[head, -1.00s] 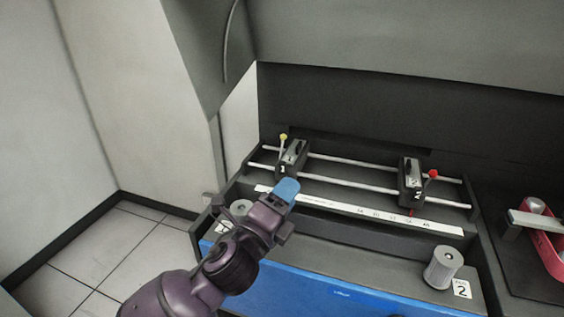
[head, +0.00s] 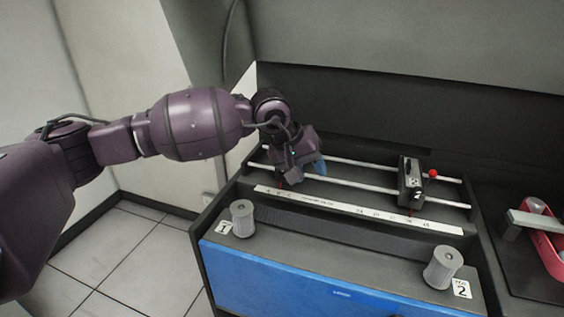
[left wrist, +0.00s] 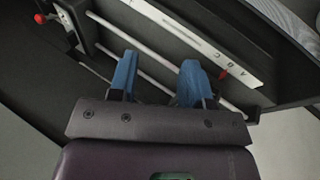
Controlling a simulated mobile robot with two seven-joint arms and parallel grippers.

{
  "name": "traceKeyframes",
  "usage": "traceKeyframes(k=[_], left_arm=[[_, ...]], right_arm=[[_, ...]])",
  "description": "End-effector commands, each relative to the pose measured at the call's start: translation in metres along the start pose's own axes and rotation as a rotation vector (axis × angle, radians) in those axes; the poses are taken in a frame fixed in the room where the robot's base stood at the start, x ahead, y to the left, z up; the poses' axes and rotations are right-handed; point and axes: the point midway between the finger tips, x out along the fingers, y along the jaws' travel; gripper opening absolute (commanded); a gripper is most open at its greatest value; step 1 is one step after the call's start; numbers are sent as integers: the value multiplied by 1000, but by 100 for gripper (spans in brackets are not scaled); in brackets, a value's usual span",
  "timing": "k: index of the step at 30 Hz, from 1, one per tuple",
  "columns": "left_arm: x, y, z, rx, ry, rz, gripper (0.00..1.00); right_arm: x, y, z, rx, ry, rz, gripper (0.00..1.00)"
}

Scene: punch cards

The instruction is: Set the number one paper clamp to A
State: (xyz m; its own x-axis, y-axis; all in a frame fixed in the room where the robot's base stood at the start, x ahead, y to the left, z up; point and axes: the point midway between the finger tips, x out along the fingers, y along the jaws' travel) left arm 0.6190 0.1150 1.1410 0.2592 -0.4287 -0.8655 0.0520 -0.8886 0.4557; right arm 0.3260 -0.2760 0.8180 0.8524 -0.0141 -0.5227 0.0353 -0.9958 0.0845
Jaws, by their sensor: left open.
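My left gripper (head: 308,168) is open over the left part of the rods in the head view and hides the number one clamp there. In the left wrist view, its two blue fingers (left wrist: 158,78) are apart, with rods showing between them. A red pointer (left wrist: 222,74) shows beside the lettered strip (left wrist: 200,38), just past the right finger; the clamp body there is mostly hidden. I cannot tell whether the fingers touch it. The same strip lies in front of the rods in the head view (head: 335,207). My right gripper is not in view.
The number two clamp (head: 410,182), with a red knob (head: 433,173), sits on the rods farther right. Two grey cylindrical knobs (head: 242,217) (head: 442,267) stand on the front ledge. A red-pink object (head: 540,235) lies at the far right.

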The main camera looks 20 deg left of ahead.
Motion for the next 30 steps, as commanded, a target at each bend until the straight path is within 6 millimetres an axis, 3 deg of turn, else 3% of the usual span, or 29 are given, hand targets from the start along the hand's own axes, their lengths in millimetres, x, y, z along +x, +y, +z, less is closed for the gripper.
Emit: traceKeyframes(k=[1,4,7,11,17,30], left_arm=[[-16,-12,-19,63,45,-98,45],[-41,-34,-44,158,96,-263,45],[-59,-46,-59,209,121,-365,45],[-68,-54,-67,232,132,-422,45],[-53,-61,-69,233,130,-425,45],[11,-87,-81,232,129,-422,45]], right_arm=[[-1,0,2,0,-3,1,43],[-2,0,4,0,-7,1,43],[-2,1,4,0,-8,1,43],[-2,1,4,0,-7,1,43],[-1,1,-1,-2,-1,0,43],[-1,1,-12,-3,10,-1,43]])
